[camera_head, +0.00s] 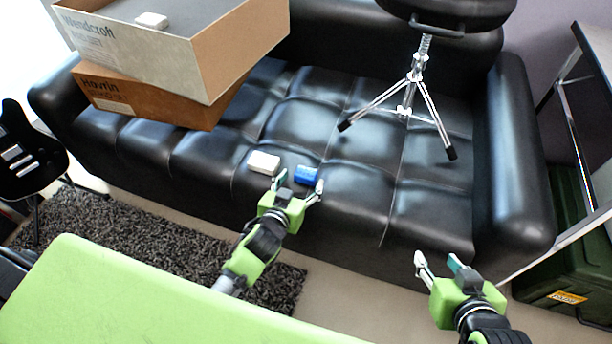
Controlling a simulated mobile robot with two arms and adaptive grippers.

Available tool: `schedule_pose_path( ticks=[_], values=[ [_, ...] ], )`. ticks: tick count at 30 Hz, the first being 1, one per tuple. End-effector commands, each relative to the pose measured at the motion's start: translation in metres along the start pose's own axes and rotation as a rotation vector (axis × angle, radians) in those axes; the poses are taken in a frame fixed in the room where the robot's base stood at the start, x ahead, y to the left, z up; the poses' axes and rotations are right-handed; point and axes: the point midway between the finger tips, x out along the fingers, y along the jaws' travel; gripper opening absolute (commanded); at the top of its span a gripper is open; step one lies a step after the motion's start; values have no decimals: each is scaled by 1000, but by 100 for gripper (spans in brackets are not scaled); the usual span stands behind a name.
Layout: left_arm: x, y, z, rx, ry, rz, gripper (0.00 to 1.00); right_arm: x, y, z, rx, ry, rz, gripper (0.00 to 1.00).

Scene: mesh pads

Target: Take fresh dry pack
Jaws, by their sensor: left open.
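A small blue pack (306,174) lies on the black sofa seat (345,200) near its front edge. A small white pack (263,162) lies just left of it. I cannot tell from any marking which pack is the dry one. My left gripper (301,183) is open, with its fingertips just in front of the blue pack; I cannot tell whether they touch it. My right gripper (436,259) is open and empty in front of the sofa's right part, apart from the packs.
Two stacked cardboard boxes, the upper (200,60) and lower (140,97), stand on the sofa's left. A chrome tripod stool (417,75) stands on the seat's right. A guitar (30,150) is at far left, a green crate (570,265) at right.

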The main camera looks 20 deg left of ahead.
Motion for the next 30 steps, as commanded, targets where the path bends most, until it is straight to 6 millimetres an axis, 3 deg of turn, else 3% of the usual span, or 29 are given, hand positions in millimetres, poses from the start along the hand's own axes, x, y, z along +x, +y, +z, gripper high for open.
schedule_pose_path(
  ticks=[6, 12, 22, 27, 30],
  values=[
    [22, 1, 1, 1, 0, 0, 62, 5, -6, -46, -2, 201, -12, 40],
    [36, 1, 0, 1, 0, 0, 62, 1, -10, -75, -3, 326, -20, 40],
    [38, 1, 0, 1, -1, 0, 62, -1, -10, -82, -3, 353, -21, 40],
    [38, 1, 0, 1, -1, 0, 21, -1, -10, -81, -3, 352, -21, 40],
    [38, 1, 0, 1, 0, 1, 21, -1, -10, -81, -3, 351, -21, 40]
  ],
)
